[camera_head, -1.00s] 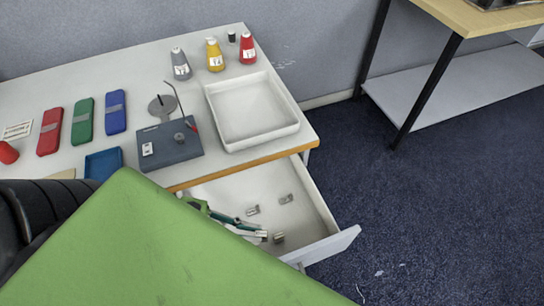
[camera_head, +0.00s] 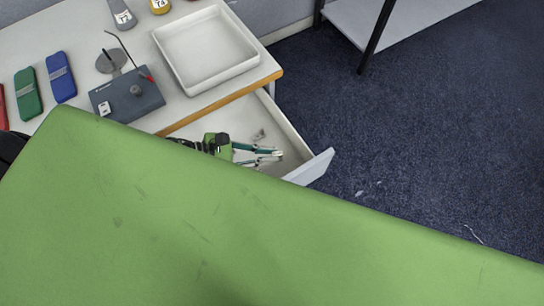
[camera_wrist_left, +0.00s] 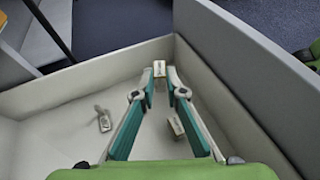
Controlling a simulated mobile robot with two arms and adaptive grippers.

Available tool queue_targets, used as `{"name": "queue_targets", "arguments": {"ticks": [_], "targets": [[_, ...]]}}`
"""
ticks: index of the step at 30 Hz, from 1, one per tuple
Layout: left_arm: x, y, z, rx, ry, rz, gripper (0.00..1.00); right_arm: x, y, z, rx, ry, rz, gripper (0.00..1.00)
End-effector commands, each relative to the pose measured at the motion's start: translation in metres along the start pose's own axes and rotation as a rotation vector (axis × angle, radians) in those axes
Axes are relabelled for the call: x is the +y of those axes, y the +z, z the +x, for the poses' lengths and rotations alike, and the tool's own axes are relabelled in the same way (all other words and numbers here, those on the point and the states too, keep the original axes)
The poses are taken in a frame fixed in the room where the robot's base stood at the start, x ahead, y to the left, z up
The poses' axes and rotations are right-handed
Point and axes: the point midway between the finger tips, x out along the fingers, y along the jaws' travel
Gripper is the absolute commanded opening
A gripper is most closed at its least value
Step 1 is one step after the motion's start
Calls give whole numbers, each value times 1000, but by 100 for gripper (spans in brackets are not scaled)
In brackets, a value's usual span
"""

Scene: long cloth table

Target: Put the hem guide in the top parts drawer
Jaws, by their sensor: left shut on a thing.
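The top parts drawer (camera_head: 292,135) is pulled open under the table's right end; it also shows in the left wrist view (camera_wrist_left: 85,85). My left gripper (camera_head: 280,154) is over or inside the drawer, near its front panel. In the left wrist view its teal fingers (camera_wrist_left: 160,78) close at their tips on a small metal piece, the hem guide (camera_wrist_left: 160,68). Its height above the drawer floor is unclear. Two similar small metal pieces lie in the drawer, one left of the fingers (camera_wrist_left: 103,119) and one by the right finger (camera_wrist_left: 176,125). My right gripper is out of view.
A white tray (camera_head: 242,65) stands on the table above the drawer, beside a dark grey block with a stand (camera_head: 145,100). Green (camera_head: 28,95) and blue (camera_head: 61,77) cases lie at left. My green arm link hides the lower picture. Carpet is clear at right.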

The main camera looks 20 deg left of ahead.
Motion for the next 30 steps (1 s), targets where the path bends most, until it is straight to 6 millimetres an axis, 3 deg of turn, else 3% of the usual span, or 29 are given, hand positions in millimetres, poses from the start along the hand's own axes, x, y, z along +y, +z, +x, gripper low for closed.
{"name": "queue_targets", "arguments": {"ticks": [8,12,27,28,29,30], "targets": [[10,-13,24,-2,0,1,0,-3,0,1,0,-3,0,40],[10,-34,33,-1,0,-2,0,-3,1,6,-1,-3,0,40],[10,-46,37,-1,-1,1,0,-3,2,12,-1,-3,1,40],[10,-45,36,0,-1,1,20,-3,2,10,-1,-3,1,40],[10,-45,36,0,-1,1,27,-3,2,10,-1,-3,1,40],[10,-45,36,0,-1,1,29,-3,1,10,-1,-3,1,40]]}}
